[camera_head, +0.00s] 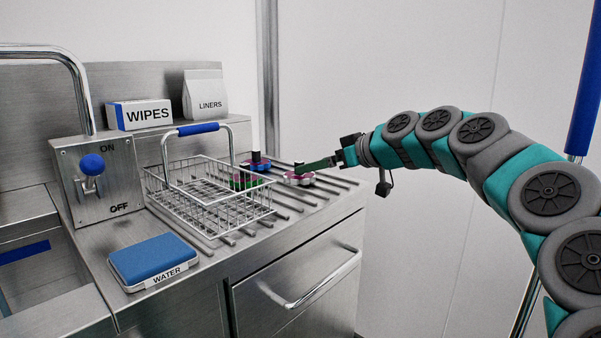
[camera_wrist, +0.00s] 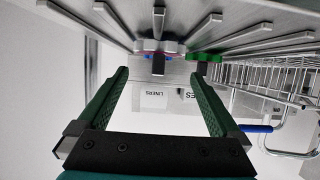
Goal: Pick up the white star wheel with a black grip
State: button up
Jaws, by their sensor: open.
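The white star wheel (camera_head: 299,177) lies on the ribbed drainboard to the right of the wire basket, with pinkish marks on it. Its dark grip is partly covered by my gripper in the head view. In the wrist view, which is upside down, the white wheel (camera_wrist: 146,46) and its black grip (camera_wrist: 158,66) show ahead, between the fingertips. My gripper (camera_head: 308,168) reaches in from the right, its green fingers at the wheel. In the wrist view my gripper (camera_wrist: 159,75) is open with nothing between the fingers. Contact with the grip cannot be told.
A green wheel (camera_head: 246,182) and a blue wheel (camera_head: 257,163) lie close by on the left. The wire basket (camera_head: 208,197) with a raised blue handle (camera_head: 198,129) stands beside them. Wipes (camera_head: 140,115) and liners (camera_head: 205,95) boxes stand behind. Open space lies right of the drainboard.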

aim_at(291, 177)
jog(key=shift+x, duration=0.9)
jog(key=shift+p+x, duration=0.65)
jog(key=shift+x, duration=1.9)
jog(key=shift+w, duration=0.1)
jog(key=c, duration=1.3)
